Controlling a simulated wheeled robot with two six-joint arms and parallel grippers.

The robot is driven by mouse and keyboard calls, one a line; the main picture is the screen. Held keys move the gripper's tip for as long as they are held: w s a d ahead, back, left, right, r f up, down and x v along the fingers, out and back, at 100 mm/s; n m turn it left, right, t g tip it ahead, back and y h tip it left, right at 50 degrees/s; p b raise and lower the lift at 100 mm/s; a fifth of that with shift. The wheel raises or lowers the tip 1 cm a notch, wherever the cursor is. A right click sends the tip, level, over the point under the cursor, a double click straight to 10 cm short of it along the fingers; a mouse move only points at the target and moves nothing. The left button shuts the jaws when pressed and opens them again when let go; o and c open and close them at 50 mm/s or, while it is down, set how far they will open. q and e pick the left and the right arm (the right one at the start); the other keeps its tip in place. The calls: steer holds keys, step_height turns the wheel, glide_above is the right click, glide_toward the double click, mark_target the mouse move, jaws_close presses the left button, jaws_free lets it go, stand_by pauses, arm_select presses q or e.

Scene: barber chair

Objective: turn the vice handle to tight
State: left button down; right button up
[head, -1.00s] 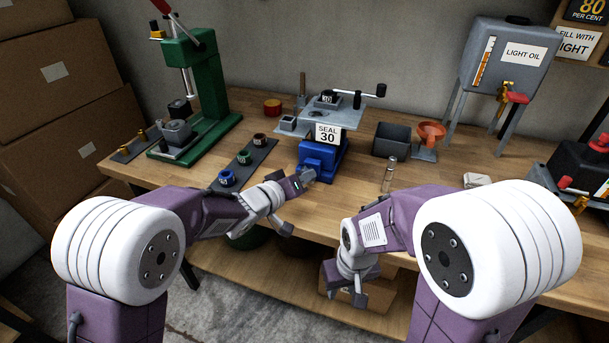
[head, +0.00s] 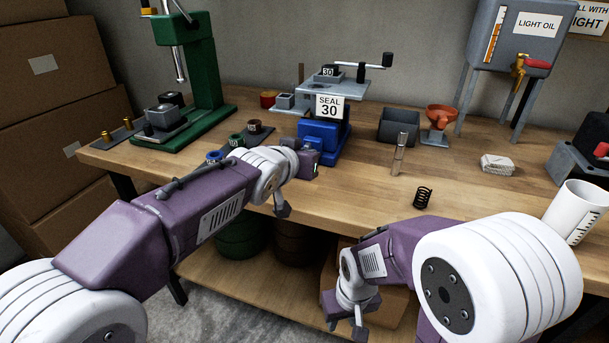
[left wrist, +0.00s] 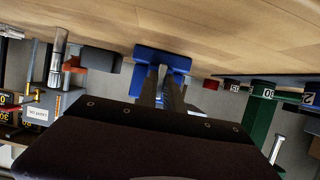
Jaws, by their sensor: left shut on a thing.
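The blue vice (head: 322,141) stands near the bench's front edge in the head view, under a grey plate and a "SEAL 30" sign (head: 329,107). My left gripper (head: 311,154) is at the vice's front. In the left wrist view the picture is upside down, and its fingers (left wrist: 161,88) reach to the blue vice (left wrist: 164,58), close together. It is shut on what appears to be the vice handle, which the fingers hide; its angle cannot be told. My right gripper (head: 345,313) hangs below the bench top, open and empty.
A black spring (head: 423,197), a glass tube (head: 399,154) and a white cloth (head: 497,164) lie or stand right of the vice. A grey bin (head: 398,125) and red funnel (head: 440,117) are behind. A green press (head: 190,75) stands left.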

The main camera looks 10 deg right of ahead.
arm_select(q)
steer(key=shift+b, duration=0.7)
arm_select(e)
steer(key=shift+w+f, duration=0.1)
steer(key=shift+f, duration=1.15)
arm_select(q)
steer(key=c, duration=1.5)
jaws_free()
steer(key=p+v, duration=0.1)
steer(key=v, duration=0.8)
steer(key=shift+s+r, duration=0.1)
arm_select(e)
steer(key=shift+r, duration=0.5)
